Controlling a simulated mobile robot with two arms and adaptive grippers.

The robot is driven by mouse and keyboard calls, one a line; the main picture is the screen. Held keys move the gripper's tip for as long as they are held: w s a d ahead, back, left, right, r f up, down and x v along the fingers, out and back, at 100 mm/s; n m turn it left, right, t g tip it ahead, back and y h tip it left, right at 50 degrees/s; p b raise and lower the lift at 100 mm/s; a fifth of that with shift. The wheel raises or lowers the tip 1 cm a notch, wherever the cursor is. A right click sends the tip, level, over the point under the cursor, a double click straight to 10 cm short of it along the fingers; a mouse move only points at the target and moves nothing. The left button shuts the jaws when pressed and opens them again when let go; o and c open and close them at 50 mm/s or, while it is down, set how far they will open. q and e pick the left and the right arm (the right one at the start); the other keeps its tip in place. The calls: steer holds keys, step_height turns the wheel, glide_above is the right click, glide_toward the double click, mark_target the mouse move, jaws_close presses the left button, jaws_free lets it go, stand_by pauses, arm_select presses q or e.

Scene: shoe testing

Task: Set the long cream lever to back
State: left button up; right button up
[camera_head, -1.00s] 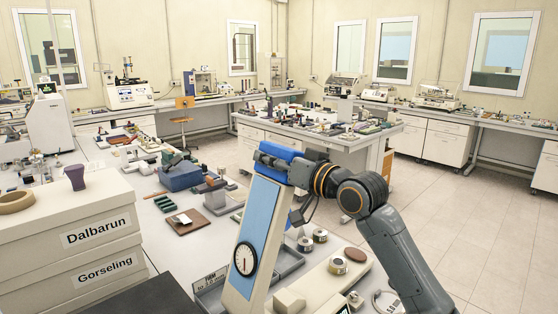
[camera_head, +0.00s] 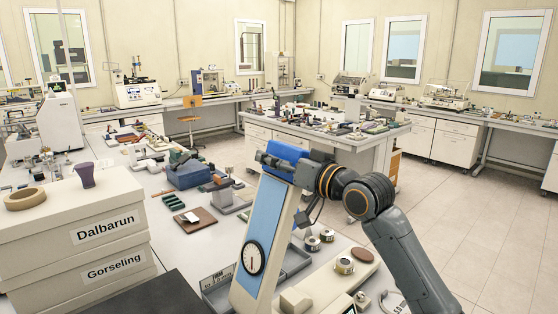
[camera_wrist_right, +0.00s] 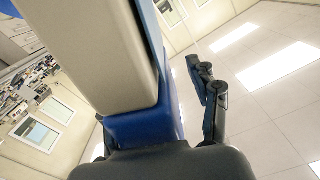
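In the right wrist view a broad cream part (camera_wrist_right: 95,55) and a blue part (camera_wrist_right: 145,125) fill the middle. One dark finger (camera_wrist_right: 208,95) stands out to their right, apart from the cream part. My left gripper is not in view.
Cream boxes labelled Dalbarun and Gorseling (camera_head: 105,228) stand at left, with a tape roll (camera_head: 25,198) and purple cup (camera_head: 85,174) on top. Small round tins (camera_head: 344,264) lie right of the column. Open floor (camera_head: 470,225) lies to the right.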

steer(key=v, duration=1.2)
steer(key=shift+f, duration=0.1)
